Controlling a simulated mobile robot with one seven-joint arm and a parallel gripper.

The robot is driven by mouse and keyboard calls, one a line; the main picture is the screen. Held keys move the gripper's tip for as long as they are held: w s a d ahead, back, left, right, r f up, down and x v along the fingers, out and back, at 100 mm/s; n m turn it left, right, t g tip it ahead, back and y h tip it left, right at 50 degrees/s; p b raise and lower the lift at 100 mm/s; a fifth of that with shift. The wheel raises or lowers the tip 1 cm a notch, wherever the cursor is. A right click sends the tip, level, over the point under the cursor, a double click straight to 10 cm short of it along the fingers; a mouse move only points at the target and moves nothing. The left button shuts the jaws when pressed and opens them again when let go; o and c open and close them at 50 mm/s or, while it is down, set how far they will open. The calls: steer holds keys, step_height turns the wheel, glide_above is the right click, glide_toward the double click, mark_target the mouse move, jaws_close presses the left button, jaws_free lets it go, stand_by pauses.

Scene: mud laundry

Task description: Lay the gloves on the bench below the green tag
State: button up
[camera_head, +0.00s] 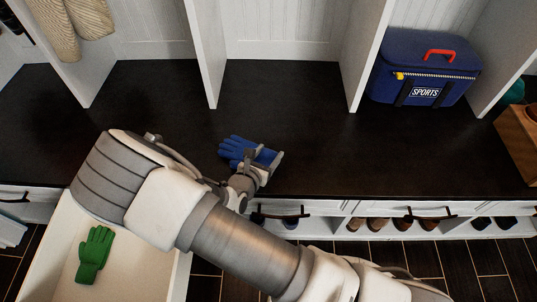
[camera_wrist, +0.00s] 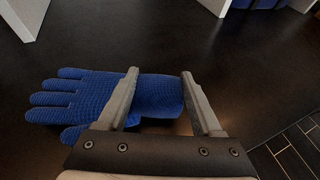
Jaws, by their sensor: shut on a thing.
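Blue gloves (camera_head: 236,149) are at the dark bench (camera_head: 310,125), near its front edge and in front of the middle cubby. A green glove (camera_head: 95,254) lies in an open white drawer. I see no green tag in either view.
White dividers (camera_head: 206,55) split the bench back into cubbies. A blue sports bag (camera_head: 425,68) fills the right cubby, and a brown box (camera_head: 518,135) stands at the far right. Shoes (camera_head: 378,224) sit below.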

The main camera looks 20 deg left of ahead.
steer(key=shift+f, duration=0.1)
steer(key=o, duration=1.4)
steer(key=shift+r, duration=0.25)
steer(key=p+v, duration=0.3)
steer(key=v, duration=0.9)
